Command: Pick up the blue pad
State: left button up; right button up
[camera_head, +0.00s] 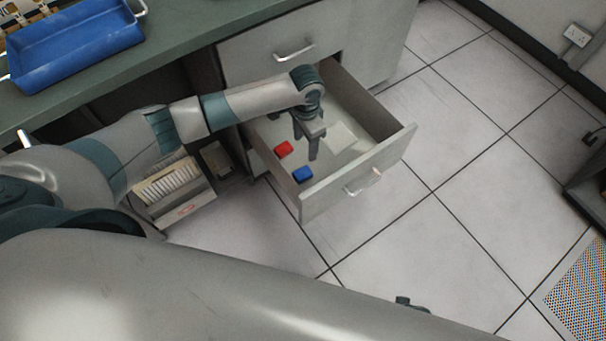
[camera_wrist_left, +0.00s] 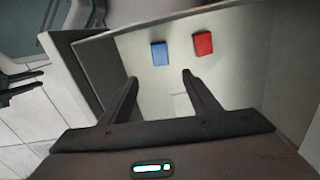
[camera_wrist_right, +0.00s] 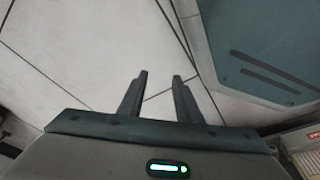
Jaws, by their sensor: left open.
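The blue pad (camera_head: 303,174) lies flat in the open drawer (camera_head: 340,186), near its front left corner. It also shows in the left wrist view (camera_wrist_left: 159,53), just beyond the fingertips. The red pad (camera_head: 284,149) lies beside it, farther back along the drawer's left side; it shows in the left wrist view (camera_wrist_left: 203,44) too. My left gripper (camera_head: 306,146) is open and empty, reaching down over the drawer to the right of the pads. My right gripper (camera_wrist_right: 160,76) is open and empty above the floor tiles.
A pale flat piece (camera_head: 340,137) lies in the drawer. The drawer's walls stand around my left gripper. A blue tray (camera_head: 75,45) is on the green counter (camera_head: 185,45). A box of white cards (camera_head: 180,207) stands left of the drawer. The floor at right is mostly clear.

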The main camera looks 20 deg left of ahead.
pick_arm(q)
send_over(305, 172)
notch_tip(305, 172, down, 10)
jog(key=shift+r+b, duration=0.1)
jog(key=shift+b, duration=0.3)
jog(key=shift+f, duration=0.55)
pick_arm(e)
jog(key=r, duration=0.1)
jog(key=w+r, duration=0.1)
jog(key=shift+w+a+r, duration=0.1)
jog(key=shift+a+r, duration=0.05)
jog(key=shift+r, duration=0.2)
pick_arm(q)
jog(key=shift+a+f, duration=0.1)
jog(key=shift+f, duration=0.05)
